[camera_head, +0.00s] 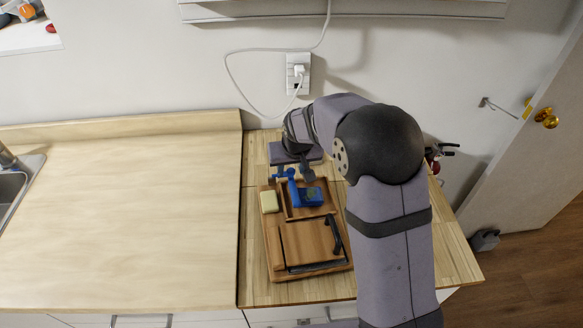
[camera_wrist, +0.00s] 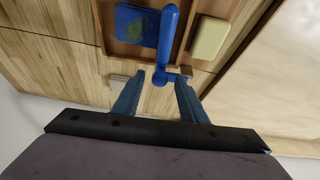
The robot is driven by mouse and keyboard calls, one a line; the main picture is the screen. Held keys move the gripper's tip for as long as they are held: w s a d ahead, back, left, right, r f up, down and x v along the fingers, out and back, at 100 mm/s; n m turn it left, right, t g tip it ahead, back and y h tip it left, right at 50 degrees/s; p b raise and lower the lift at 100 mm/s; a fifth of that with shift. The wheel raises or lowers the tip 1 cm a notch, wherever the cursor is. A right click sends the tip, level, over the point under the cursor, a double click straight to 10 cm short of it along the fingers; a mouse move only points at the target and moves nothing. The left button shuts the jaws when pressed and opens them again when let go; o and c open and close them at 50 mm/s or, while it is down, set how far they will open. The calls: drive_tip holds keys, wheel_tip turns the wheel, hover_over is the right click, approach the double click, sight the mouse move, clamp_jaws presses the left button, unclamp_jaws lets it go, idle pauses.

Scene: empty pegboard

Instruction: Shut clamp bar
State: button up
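The blue clamp bar (camera_wrist: 168,45) stands out over a shallow wooden tray in the wrist view. Its near end has a short crosspiece. In the head view the bar (camera_head: 294,192) is upright in the picture, at the tray's left side. My gripper (camera_wrist: 159,78) has two blue fingers spread apart, with the bar's near end between or just beyond their tips. I cannot tell whether either finger touches it. In the head view my gripper (camera_head: 291,173) is at the tray's far end, partly hidden by my wrist.
A blue patterned block (camera_head: 311,197) lies in the wooden tray (camera_head: 284,206). A yellow sponge-like block (camera_head: 269,202) sits to its left. A wooden lid (camera_head: 305,243) with a black handle (camera_head: 333,234) is nearer. The pale counter (camera_head: 115,210) at left is clear.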

sight(293, 187)
drive_tip(key=shift+r, duration=0.1)
drive_tip(key=b+v, duration=0.2)
drive_tip(key=v, duration=0.5)
idle(0.4)
drive_tip(key=shift+s, duration=0.1)
drive_tip(key=s+d+g+p, duration=0.2)
drive_tip(key=s+d+p, duration=0.2)
drive_tip(key=s, duration=0.9)
drive_tip(key=s+d+r+m+g+p, duration=0.1)
drive_tip(key=s+d+p, duration=0.4)
drive_tip(key=s, duration=0.8)
drive_tip(key=shift+s+d+r+g+p, duration=0.15)
drive_tip(key=shift+s+d+g+p, duration=0.15)
drive_tip(key=shift+g, duration=0.4)
